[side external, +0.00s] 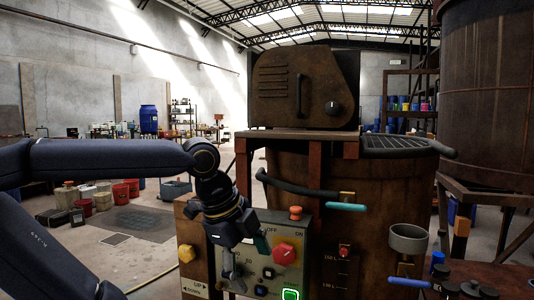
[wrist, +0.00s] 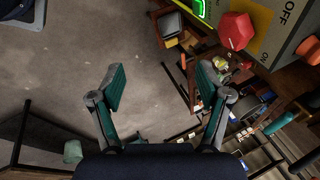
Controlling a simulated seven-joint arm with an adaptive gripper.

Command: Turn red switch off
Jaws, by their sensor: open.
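The red switch (side external: 284,254) is a knob on the front of the control panel (side external: 305,232), near OFF and ON lettering. It also shows in the wrist view as a red faceted knob (wrist: 236,30) at the upper right, beside the OFF print. My gripper (side external: 245,256) is in front of the panel's left part, to the left of the red switch in the side view. In the wrist view my gripper (wrist: 161,83) has its two fingers wide apart with nothing between them. The red switch lies beyond the right finger, apart from it. My gripper hides part of the panel.
A green-lit button (side external: 290,294) is below the switch, and an orange knob (side external: 295,212) tops the panel. A yellow knob (side external: 186,253) is at left. A teal-gripped lever (side external: 346,207) and a grey cup (side external: 408,238) are at right.

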